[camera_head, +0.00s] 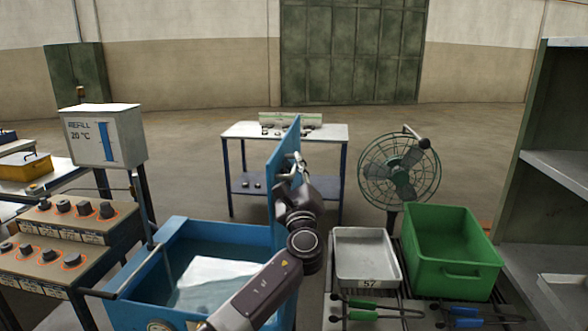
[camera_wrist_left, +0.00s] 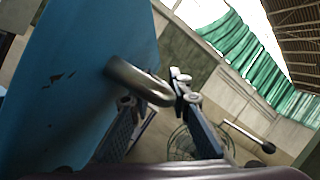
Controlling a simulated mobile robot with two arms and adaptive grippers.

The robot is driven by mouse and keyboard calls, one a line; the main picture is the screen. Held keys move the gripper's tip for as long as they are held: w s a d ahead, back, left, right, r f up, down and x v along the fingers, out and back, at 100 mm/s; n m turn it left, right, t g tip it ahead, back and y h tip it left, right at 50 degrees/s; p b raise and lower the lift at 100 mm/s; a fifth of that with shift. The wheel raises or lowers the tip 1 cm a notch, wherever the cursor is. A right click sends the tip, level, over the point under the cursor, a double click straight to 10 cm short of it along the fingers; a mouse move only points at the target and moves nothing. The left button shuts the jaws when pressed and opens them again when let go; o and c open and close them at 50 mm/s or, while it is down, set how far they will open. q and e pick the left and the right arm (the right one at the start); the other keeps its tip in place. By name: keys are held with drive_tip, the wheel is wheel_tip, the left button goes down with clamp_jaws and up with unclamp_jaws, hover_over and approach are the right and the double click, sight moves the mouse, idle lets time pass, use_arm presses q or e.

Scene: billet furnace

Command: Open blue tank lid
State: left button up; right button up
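The blue tank (camera_head: 128,311) stands in the lower middle of the head view, holding liquid and a pale sheet-like shape. Its blue lid (camera_head: 284,148) stands upright along the tank's right side. It fills the left of the left wrist view (camera_wrist_left: 75,75). A curved metal handle (camera_wrist_left: 135,83) sticks out from the lid's face. My left gripper (camera_head: 293,168) is at this handle, on the lid's right side. In the wrist view its fingers (camera_wrist_left: 158,103) look spread apart around the handle's outer end; firm contact is not clear. My right gripper is not seen.
A grey tray (camera_head: 345,278) and a green crate (camera_head: 450,280) stand right of the tank, with tools in front. A fan (camera_head: 400,170) and a table (camera_head: 325,130) stand behind. A refill box (camera_head: 104,135) and knob panels are at left. Shelving (camera_head: 560,165) is at right.

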use_arm(q)
drive_tip(key=shift+s+f, duration=0.2)
drive_tip(key=shift+s, duration=0.2)
drive_tip(key=v, duration=1.1)
drive_tip(key=shift+s+d, duration=0.1)
